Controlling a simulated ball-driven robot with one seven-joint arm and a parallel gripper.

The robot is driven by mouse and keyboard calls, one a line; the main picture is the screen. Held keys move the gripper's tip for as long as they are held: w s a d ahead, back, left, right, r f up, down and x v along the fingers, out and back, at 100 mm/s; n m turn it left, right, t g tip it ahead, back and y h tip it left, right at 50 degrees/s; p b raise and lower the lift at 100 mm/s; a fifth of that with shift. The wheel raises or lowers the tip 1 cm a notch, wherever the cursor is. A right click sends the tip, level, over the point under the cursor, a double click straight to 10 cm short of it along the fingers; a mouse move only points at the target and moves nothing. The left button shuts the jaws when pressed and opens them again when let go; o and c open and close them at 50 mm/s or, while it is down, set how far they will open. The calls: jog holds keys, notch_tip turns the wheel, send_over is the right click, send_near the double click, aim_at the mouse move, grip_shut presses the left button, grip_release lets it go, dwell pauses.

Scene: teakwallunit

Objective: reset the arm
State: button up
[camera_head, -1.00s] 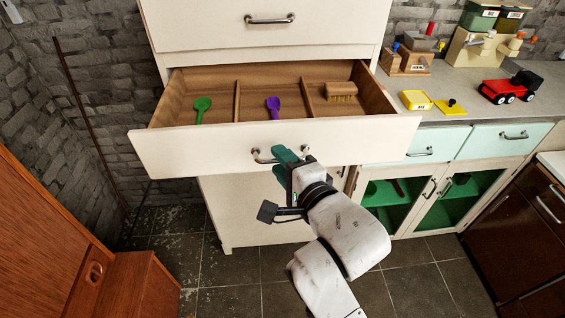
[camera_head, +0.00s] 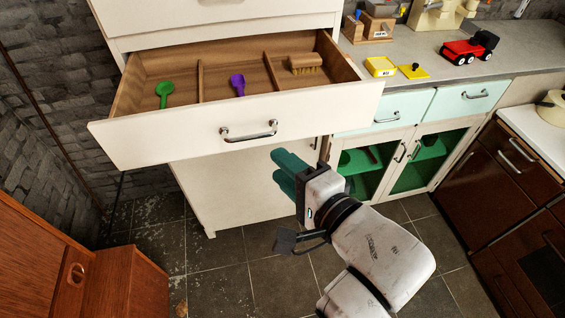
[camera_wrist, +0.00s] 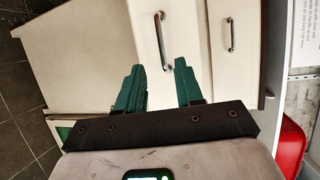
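My gripper (camera_head: 279,168) has green fingers and is in front of the cabinet, below and to the right of the drawer handle (camera_head: 248,132) in the head view. In the wrist view my gripper (camera_wrist: 159,68) shows its two fingers apart, with nothing between them. A drawer handle (camera_wrist: 161,42) lies beyond the fingertips, clear of them. The white drawer (camera_head: 180,143) stands pulled open.
The drawer's compartments hold a green spoon (camera_head: 164,93), a purple spoon (camera_head: 238,84) and a wooden brush (camera_head: 304,64). The grey counter (camera_head: 425,85) at right bears a red toy truck (camera_head: 470,48). A brown wooden cabinet (camera_head: 50,255) stands at lower left. Tiled floor between is clear.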

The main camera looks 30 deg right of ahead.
dwell(0.4)
jog(key=s+d+f+n+g+h, duration=0.2)
jog(key=d+f+n+g, duration=0.25)
jog(key=f, duration=0.55)
jog(key=s+d+f+n+g, duration=0.2)
jog(key=s+f+n+g, duration=0.3)
jog(key=s+f, duration=0.3)
jog(key=s+d+f+n+g, duration=0.3)
jog(key=s+f+n+g, duration=0.2)
jog(key=s+f+n, duration=0.3)
jog(key=shift+s+f, duration=0.55)
jog(key=shift+s, duration=0.1)
